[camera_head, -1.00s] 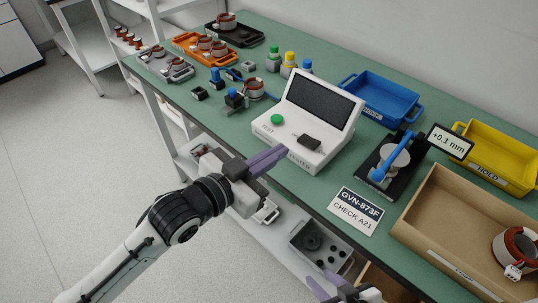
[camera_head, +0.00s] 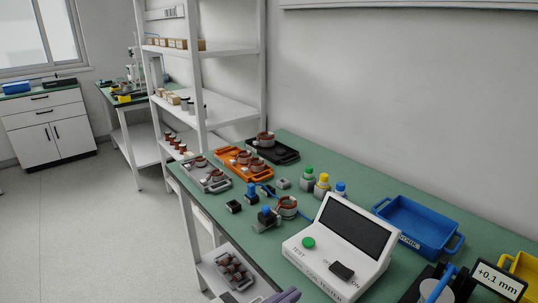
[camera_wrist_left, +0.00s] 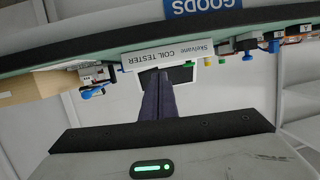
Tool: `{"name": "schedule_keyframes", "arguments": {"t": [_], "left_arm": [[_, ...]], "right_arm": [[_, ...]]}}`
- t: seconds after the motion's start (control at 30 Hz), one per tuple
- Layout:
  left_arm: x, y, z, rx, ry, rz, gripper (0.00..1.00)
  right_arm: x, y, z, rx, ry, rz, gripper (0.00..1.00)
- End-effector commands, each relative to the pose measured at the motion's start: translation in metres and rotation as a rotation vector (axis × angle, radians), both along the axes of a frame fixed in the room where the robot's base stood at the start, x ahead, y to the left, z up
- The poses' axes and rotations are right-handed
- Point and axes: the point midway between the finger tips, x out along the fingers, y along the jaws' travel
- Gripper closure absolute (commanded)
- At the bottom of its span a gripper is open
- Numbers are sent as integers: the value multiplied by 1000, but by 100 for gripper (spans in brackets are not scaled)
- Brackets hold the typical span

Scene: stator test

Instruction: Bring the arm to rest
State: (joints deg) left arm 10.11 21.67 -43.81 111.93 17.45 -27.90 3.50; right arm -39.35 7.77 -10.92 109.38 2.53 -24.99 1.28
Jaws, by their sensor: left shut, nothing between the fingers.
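My left gripper shows only as purple fingers (camera_head: 284,295) at the bottom edge of the head view, in front of the test system. In the left wrist view its two fingers (camera_wrist_left: 156,85) lie side by side, shut and empty. The rest of the left arm is out of the head view. My right gripper is not in view.
The white tester (camera_head: 337,250) stands on the green bench near the fingers. A blue bin (camera_head: 416,228), an orange tray (camera_head: 237,165), a grey tray (camera_head: 203,178) and a black tray (camera_head: 283,155) are on the bench. White shelving (camera_head: 203,110) stands behind. Floor at left is clear.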

Motion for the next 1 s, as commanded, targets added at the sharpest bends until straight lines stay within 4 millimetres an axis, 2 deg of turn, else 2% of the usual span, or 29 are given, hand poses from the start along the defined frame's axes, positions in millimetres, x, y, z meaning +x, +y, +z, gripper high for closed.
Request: {"name": "schedule_keyframes", "arguments": {"t": [0.03,0.17,0.23,0.3,0.4,0.5,0.6,0.7,1.0], "left_arm": [[-7,12,-23,-14,54,50,100],[-26,55,-82,-19,176,203,100],[-45,83,-117,-3,247,287,100],[-70,113,-153,24,319,369,100],[-108,151,-194,71,407,464,100],[-142,180,-222,117,471,529,100],[-165,199,-238,149,512,569,100],[-177,208,-245,166,530,587,100],[-180,210,-247,171,533,590,100]], "right_arm": [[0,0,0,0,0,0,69],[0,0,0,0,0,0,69],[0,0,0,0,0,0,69],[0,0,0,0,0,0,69],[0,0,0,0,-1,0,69],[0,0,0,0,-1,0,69],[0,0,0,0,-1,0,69],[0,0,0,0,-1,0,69],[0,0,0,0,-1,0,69]]}}
